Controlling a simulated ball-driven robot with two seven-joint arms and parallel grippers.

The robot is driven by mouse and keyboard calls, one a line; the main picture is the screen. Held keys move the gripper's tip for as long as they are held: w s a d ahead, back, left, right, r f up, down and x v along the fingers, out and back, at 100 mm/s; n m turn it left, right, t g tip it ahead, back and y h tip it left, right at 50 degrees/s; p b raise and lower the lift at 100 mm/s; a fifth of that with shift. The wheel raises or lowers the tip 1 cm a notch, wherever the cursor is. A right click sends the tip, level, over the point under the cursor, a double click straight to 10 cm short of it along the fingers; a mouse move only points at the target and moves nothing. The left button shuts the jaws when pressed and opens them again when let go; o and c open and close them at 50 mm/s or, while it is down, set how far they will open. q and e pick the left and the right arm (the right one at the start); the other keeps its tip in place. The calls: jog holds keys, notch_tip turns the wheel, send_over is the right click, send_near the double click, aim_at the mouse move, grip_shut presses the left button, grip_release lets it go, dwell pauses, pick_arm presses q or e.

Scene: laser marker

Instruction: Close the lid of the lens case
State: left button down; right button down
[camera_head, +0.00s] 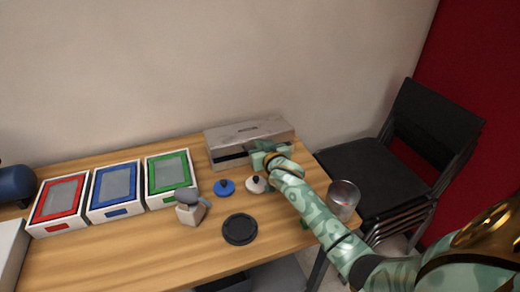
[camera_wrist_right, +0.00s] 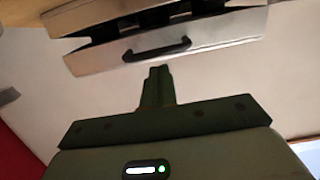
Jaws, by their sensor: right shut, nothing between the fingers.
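The lens case is a silver-grey metal box (camera_head: 229,158) at the back of the table, against the wall. Its lid (camera_head: 225,138) is partly open, with a dark gap between lid and body. In the right wrist view the lid (camera_wrist_right: 215,37) shows a black handle (camera_wrist_right: 157,50), and the dark gap lies above it. My right gripper (camera_head: 262,153) is at the front right of the case, overlapping it in the head view. Its fingers (camera_wrist_right: 157,78) are shut and empty, close to the handle in the wrist view; contact cannot be told. My left gripper is out of view.
Trays with red (camera_head: 60,203), blue (camera_head: 115,190) and green (camera_head: 170,176) frames stand left of the case. A grey jug (camera_head: 188,212), blue knobbed lid (camera_head: 224,187), white knobbed lid (camera_head: 255,184) and black disc (camera_head: 240,229) lie in front. A glass (camera_head: 343,198) and stacked chairs (camera_head: 375,170) are right.

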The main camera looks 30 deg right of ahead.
jog(key=shift+f, duration=0.1)
jog(key=shift+s+a+f, duration=0.1)
jog(key=shift+s+f, duration=0.1)
jog(key=shift+f, duration=0.35)
jog(key=shift+s+f, duration=0.15)
jog(key=shift+f, duration=0.4)
jog(key=shift+r, duration=0.1)
